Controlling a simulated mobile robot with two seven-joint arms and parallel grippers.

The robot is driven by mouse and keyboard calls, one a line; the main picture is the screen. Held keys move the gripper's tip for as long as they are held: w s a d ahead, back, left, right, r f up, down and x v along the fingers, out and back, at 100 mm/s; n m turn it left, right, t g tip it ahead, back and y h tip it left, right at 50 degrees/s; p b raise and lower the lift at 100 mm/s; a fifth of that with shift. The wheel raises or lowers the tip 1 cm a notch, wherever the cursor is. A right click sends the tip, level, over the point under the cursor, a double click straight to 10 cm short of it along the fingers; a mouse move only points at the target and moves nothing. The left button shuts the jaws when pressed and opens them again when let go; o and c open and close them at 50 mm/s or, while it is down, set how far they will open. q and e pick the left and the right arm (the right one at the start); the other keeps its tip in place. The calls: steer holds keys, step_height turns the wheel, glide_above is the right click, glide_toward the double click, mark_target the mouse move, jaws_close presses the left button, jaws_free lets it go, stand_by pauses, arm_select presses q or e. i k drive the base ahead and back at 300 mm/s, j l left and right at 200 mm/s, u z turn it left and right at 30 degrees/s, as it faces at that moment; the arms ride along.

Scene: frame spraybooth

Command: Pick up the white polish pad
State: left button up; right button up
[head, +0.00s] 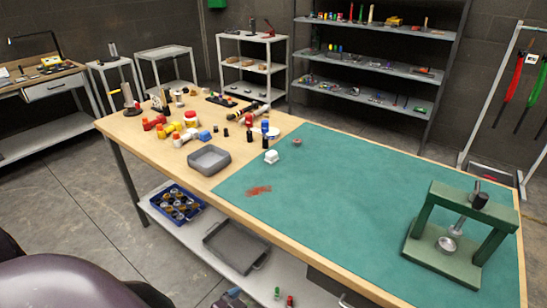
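A small white object (271,156) sits on the teal mat (330,185) near its far left edge. It looks like a rounded block, and I cannot tell for sure that it is the white polish pad. A flat whitish disc (273,131) lies farther back on the wooden bench, partly hidden by small bottles. Neither of my grippers is in view.
A grey tray (209,160) stands left of the mat. Several bottles and jars crowd the bench's far left. A green press (450,262) stands at the mat's right. A reddish smear (258,191) marks the mat; its middle is clear. Shelves (370,62) stand behind.

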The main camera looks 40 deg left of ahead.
mark_target(271, 156)
steer(key=j+z, duration=0.2)
steer(key=z, duration=0.15)
steer(key=j+z, duration=0.2)
steer(key=z, duration=0.15)
steer(key=k+j+z, duration=0.1)
steer(key=z, duration=0.25)
steer(key=k+j+z, duration=0.2)
steer(key=j, duration=0.25)
steer(key=k+j+z, duration=0.2)
steer(key=j, duration=0.2)
steer(key=k+j+z, duration=0.2)
steer(key=k+j, duration=0.4)
steer(key=j, duration=0.05)
